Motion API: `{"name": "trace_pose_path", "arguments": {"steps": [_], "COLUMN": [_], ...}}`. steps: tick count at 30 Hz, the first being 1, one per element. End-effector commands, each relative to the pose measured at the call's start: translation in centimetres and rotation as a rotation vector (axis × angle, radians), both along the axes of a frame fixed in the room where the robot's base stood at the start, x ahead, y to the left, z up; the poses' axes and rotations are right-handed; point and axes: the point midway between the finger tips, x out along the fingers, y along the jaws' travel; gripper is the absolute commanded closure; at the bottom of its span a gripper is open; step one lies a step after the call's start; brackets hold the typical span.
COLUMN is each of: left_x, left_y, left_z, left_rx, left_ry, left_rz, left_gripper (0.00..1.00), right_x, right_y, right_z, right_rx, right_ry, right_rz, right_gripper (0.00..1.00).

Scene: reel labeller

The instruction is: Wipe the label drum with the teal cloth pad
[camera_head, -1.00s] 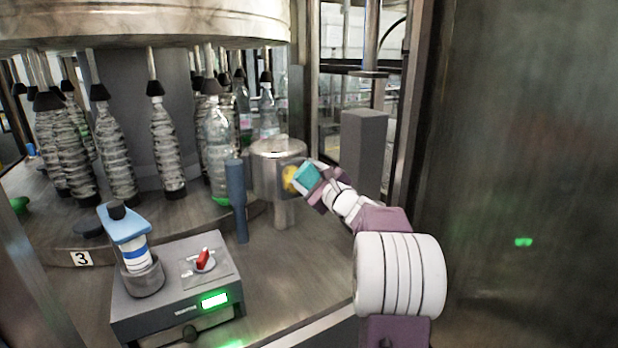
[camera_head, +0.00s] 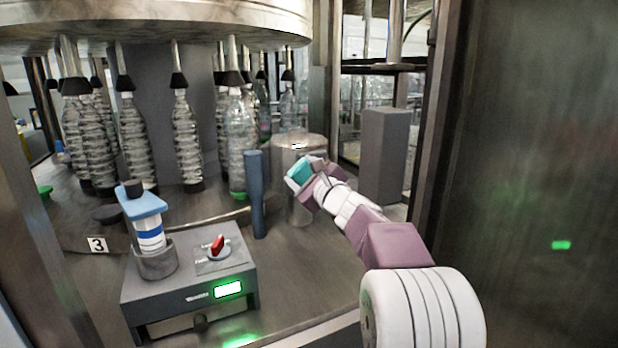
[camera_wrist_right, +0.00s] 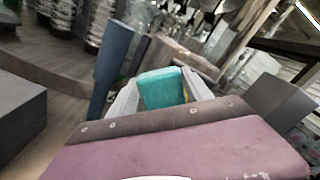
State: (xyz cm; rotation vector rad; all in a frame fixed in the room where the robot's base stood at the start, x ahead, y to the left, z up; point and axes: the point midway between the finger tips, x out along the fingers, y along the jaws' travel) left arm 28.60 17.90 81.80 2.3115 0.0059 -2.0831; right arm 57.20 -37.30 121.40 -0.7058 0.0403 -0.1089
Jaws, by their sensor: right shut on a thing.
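The label drum (camera_head: 292,150) is a metal cylinder standing on the machine deck, right of the dark blue post. It also shows in the wrist view (camera_wrist_right: 168,50), partly hidden by the pad. My right gripper (camera_head: 309,173) is shut on the teal cloth pad (camera_head: 299,173) and holds it in front of the drum's near right side. In the wrist view the pad (camera_wrist_right: 161,88) sits between the fingers, and a little yellow shows beside it. I cannot tell whether the pad touches the drum. My left gripper is not in view.
A dark blue post (camera_head: 256,190) stands just left of the drum. A grey control box (camera_head: 190,290) with a red switch and a blue-topped holder is at the front left. A carousel with several bottles (camera_head: 187,140) fills the back left. A grey block (camera_head: 383,150) stands right.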

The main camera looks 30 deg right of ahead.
Motion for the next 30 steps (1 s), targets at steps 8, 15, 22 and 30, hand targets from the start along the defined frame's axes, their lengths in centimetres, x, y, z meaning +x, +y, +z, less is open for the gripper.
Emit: {"name": "trace_pose_path", "arguments": {"steps": [8, 15, 22, 30], "left_x": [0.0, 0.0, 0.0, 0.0], "left_y": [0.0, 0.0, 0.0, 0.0], "left_z": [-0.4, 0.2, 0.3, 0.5], "left_rx": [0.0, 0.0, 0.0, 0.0], "left_ry": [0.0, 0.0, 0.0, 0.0], "left_rz": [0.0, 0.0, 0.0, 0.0], "left_gripper": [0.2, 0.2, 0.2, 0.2], "right_x": [0.0, -0.3, -0.5, -0.5], "right_y": [0.0, -2.4, -3.8, -4.5], "right_z": [0.1, 0.2, 0.1, 0.1], "right_rx": [-0.001, -0.001, -0.001, -0.001], "right_ry": [-0.001, 0.001, 0.0, 0.0], "right_rz": [0.001, -0.002, 0.0, -0.001], "right_gripper": [0.81, 0.81, 0.81, 0.81]}}
